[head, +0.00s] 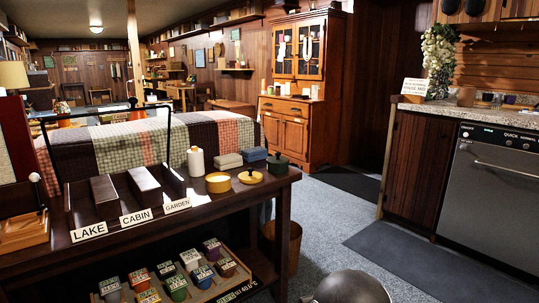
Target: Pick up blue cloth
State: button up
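A folded blue cloth (253,154) lies near the far right end of the dark wooden table (225,208). It sits between a folded beige cloth (228,160) on its left and a small dark green lidded pot (277,162) on its right. My gripper is not in view, so its state does not show.
The table also holds a yellow pot (218,183), its yellow lid (251,177), a white roll (196,161) and labelled trays (137,217). A couch with a plaid blanket (130,143) stands behind. Carpet (325,215) to the right is mostly clear, before a dishwasher (490,195).

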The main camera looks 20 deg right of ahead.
aim_at(255, 154)
jog(key=z, duration=0.5)
jog(key=i, duration=0.7)
jog(key=z, duration=0.35)
